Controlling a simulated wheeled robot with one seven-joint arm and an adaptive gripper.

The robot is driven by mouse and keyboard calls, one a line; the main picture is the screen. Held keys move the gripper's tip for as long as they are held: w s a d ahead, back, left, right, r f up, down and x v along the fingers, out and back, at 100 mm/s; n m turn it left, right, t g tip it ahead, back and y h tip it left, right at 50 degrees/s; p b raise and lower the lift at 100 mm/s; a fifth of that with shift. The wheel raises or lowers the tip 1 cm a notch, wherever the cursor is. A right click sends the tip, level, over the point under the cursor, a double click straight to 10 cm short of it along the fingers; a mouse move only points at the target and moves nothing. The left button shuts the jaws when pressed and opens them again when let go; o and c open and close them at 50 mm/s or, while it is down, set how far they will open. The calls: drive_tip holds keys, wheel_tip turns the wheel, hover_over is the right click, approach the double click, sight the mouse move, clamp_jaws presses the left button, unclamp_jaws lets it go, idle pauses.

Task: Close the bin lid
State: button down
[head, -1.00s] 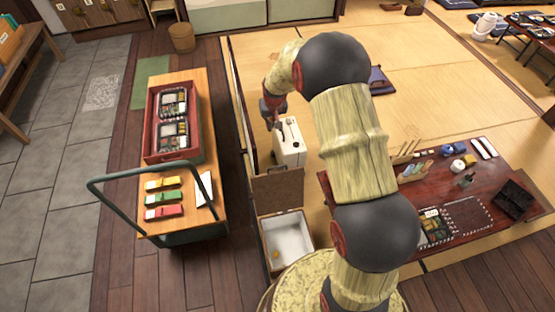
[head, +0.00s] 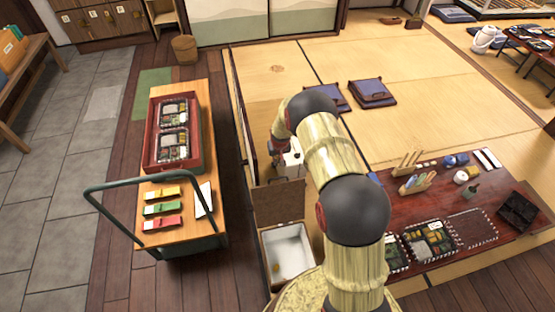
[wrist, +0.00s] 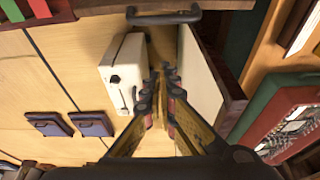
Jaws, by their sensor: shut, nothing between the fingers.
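The bin (head: 288,254) stands on the floor at the bottom middle of the head view, its pale inside showing with a small yellowish thing in it. Its brown lid (head: 278,200) stands open and upright at the bin's far side.
A white box (head: 291,163) stands close beside my gripper, beyond the lid. A low partition (head: 240,112) runs along the left. A cart (head: 215,222) stands left of the bin, and a low table (head: 395,215) with lunch boxes stands right.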

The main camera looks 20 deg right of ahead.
drive_tip(key=s+f, duration=0.1)
drive_tip(key=s+f+b, duration=0.1)
drive_tip(key=f+b, duration=0.1)
drive_tip(key=f, duration=0.1)
drive_tip(key=shift+s+a, duration=0.3)
drive_tip(key=shift+s, duration=0.1)
drive_tip(key=shift+r, duration=0.1)
